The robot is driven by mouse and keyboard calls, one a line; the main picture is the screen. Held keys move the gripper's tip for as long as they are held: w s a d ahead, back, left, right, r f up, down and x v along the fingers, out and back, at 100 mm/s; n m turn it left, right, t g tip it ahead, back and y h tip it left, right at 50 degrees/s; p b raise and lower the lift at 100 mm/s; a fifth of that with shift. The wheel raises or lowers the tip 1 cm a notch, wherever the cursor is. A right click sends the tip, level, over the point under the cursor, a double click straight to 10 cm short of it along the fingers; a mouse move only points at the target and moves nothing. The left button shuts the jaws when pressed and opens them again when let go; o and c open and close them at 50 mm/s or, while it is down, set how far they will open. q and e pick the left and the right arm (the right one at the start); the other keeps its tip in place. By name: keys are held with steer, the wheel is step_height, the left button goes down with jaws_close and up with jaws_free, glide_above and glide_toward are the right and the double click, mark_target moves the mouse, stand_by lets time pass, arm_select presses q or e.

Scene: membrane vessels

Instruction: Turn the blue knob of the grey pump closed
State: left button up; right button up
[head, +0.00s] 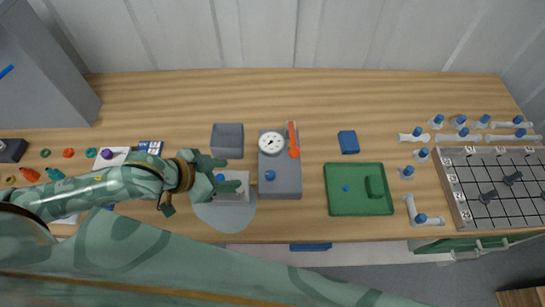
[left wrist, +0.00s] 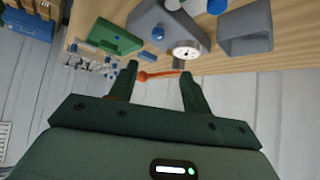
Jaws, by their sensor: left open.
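The grey pump (head: 284,183) stands mid-table with a round white gauge (head: 271,143) at its back and an orange-red lever (head: 293,146) at its back right. A blue knob (head: 270,175) sits on its front top. My left gripper (head: 222,173) is open and empty, left of the pump and apart from the knob, over a grey disc with a white block. In the left wrist view the pump (left wrist: 155,17), gauge (left wrist: 185,52) and lever (left wrist: 158,75) lie beyond my open fingers (left wrist: 157,84). The knob's turn position is too small to tell. My right gripper is not in view.
A grey open box (head: 227,140) stands behind my left gripper. A green tray (head: 335,207) and a blue block (head: 348,142) lie right of the pump. Several blue-topped fittings and a grey plate (head: 460,205) fill the right end. The back strip of the table is clear.

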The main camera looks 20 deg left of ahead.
arm_select(q)
steer(key=b, duration=0.4)
glide_toward(270, 174)
steer(key=x, duration=0.8)
steer(key=shift+w+f, duration=0.2)
steer(key=shift+f, duration=0.05)
steer(key=c, duration=1)
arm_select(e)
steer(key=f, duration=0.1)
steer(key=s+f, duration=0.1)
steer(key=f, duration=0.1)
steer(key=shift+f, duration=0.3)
